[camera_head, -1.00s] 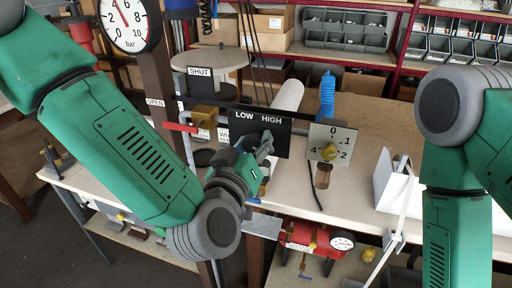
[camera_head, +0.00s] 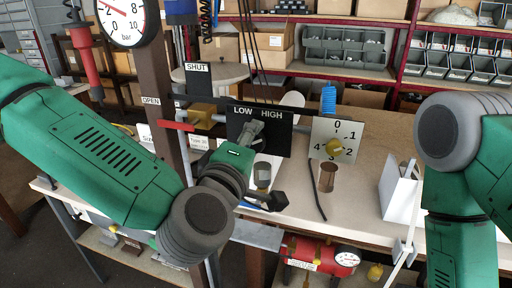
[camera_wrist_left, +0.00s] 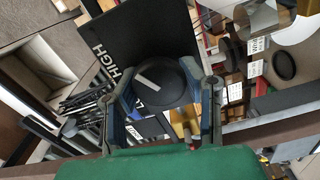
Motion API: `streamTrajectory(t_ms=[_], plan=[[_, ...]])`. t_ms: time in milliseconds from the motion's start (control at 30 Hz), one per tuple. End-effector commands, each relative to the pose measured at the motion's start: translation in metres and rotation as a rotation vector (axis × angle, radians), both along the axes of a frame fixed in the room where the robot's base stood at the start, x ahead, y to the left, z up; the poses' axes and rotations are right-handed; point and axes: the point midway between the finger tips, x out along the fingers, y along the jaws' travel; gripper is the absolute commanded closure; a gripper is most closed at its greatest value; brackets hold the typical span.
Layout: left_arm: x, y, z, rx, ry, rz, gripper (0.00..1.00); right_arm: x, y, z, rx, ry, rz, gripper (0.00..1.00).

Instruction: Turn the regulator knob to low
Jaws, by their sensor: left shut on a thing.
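The black regulator panel (camera_head: 280,132) stands upright with white LOW and HIGH labels along its top. My left gripper (camera_head: 253,131) is in front of the panel, below the labels, and hides the knob in the head view. In the left wrist view the round black knob (camera_wrist_left: 172,88) with its white pointer line sits between the two fingers of my left gripper (camera_wrist_left: 165,88), shut on it. The pointer tilts to the upper left, on the side of the HIGH label; the LOW label is mostly hidden. My right gripper is out of view.
A pressure gauge (camera_head: 122,14) hangs on the post at upper left. A red-handled valve (camera_head: 178,126) is left of the panel. A red tank (camera_head: 312,254) sits below the bench.

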Motion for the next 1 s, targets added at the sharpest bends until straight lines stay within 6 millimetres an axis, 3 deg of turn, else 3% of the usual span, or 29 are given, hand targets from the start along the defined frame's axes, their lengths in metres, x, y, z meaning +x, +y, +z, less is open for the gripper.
streamTrajectory(t_ms=[100, 1000], plan=[[-0.002, 0.002, -0.008, -0.101, 0.046, 0.000, 0.94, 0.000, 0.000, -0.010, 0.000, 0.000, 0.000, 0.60], [-0.002, 0.000, -0.016, -0.863, 0.304, 0.005, 0.93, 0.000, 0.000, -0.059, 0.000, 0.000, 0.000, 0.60]])
